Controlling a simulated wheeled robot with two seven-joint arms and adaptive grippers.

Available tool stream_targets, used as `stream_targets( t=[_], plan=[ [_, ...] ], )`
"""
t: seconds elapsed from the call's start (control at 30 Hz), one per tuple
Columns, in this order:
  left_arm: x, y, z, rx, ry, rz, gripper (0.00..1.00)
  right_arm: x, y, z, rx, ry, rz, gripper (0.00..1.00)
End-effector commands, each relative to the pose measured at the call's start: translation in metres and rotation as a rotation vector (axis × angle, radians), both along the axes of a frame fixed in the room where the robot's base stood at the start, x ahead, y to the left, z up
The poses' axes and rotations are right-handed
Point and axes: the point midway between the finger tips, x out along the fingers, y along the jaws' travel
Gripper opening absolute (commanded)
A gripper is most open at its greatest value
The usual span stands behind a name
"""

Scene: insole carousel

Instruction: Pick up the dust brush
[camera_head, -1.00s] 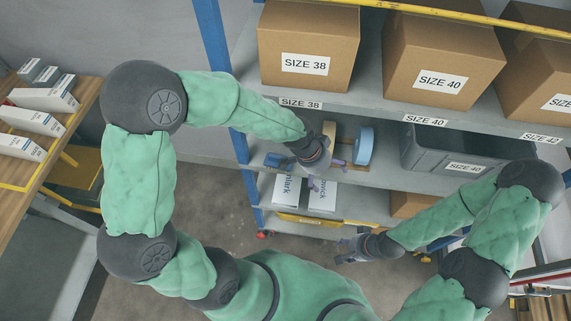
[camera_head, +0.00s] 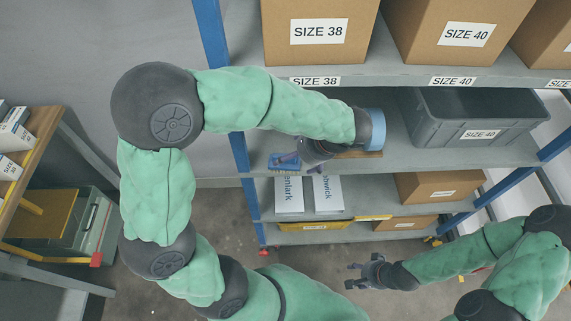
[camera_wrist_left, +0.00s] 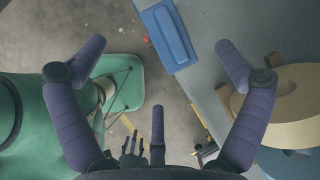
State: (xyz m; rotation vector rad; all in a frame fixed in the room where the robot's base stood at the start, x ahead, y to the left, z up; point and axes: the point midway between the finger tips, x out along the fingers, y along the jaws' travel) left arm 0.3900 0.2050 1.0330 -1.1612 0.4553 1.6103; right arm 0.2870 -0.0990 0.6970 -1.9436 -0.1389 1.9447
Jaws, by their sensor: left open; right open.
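The dust brush is the flat blue block (camera_head: 284,161) at the left end of the middle shelf in the head view. In the left wrist view the dust brush (camera_wrist_left: 170,37) lies at the shelf edge, top centre, its far end cut off by the frame. My left gripper (camera_head: 299,165) is just right of the brush in the head view, partly covered by its own arm. In the wrist view its fingers (camera_wrist_left: 161,45) are spread, empty, with the brush beyond and roughly between the tips. My right gripper (camera_head: 356,275) is open and empty, low in front of the rack.
A blue roll (camera_head: 377,130) stands on the shelf right beside my left wrist; a beige roll (camera_wrist_left: 295,105) is close to the right finger. A grey bin (camera_head: 440,125) is farther right. The upper shelf (camera_head: 380,77) with boxes (camera_head: 320,30) hangs above my left forearm.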

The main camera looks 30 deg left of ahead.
Motion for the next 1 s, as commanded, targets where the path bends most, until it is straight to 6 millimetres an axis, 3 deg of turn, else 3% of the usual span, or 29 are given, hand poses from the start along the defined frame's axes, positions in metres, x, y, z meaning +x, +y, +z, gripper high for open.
stream_targets(
  t=[0.1, 0.37, 0.7, 0.97, 1.0],
  plan=[
    [-0.001, 0.01, -0.019, 0.0, 0.003, 0.003, 0.99, 0.0, 0.0, -0.008, 0.0, 0.0, 0.0, 0.5],
    [0.0, 0.018, -0.035, -0.002, 0.002, 0.001, 0.99, 0.0, 0.0, -0.014, 0.0, 0.001, 0.0, 0.5],
    [0.002, 0.035, -0.075, -0.002, 0.004, 0.001, 0.99, 0.0, 0.0, -0.033, 0.0, 0.001, 0.0, 0.5],
    [0.002, 0.037, -0.076, -0.003, 0.002, 0.0, 0.99, 0.0, 0.0, -0.032, 0.0, 0.001, 0.0, 0.5],
    [0.002, 0.037, -0.076, -0.003, 0.002, 0.0, 0.88, 0.0, 0.0, -0.032, 0.0, 0.001, 0.0, 0.5]
  ],
)
